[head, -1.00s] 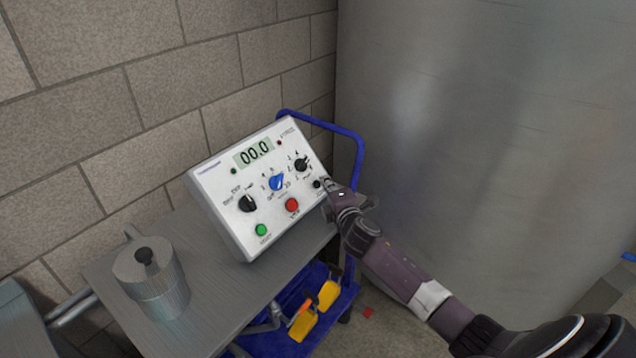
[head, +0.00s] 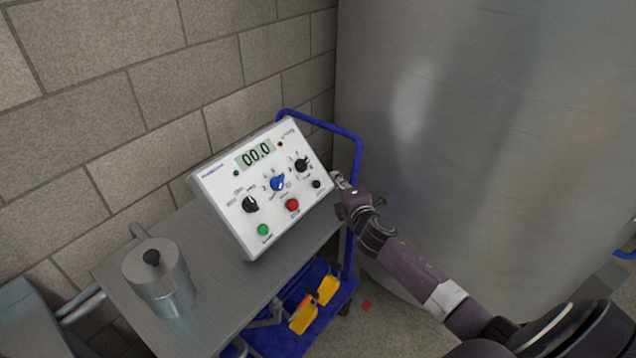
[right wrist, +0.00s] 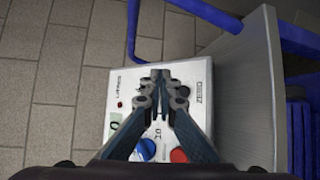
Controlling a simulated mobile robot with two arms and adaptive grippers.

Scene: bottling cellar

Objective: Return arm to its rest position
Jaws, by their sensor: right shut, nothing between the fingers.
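My right gripper (head: 340,182) is at the right edge of the white control box in the head view, apart from its knobs as far as I can tell. In the right wrist view the gripper (right wrist: 160,75) has its fingertips together with nothing between them, in front of the box panel (right wrist: 98,90). The control box (head: 222,190) stands tilted on the cart top. Its display reads 00.0. It has black knobs, a blue knob (head: 277,183), a red button (head: 292,204) and a green button (head: 263,229). My left gripper is not in view.
The grey cart top (head: 222,290) also holds a metal pot (head: 160,283) at the left. A blue handle rail (head: 335,131) rises behind the box. Yellow items (head: 303,315) lie on the blue lower shelf. A large metal tank (head: 480,120) stands at the right, a block wall behind.

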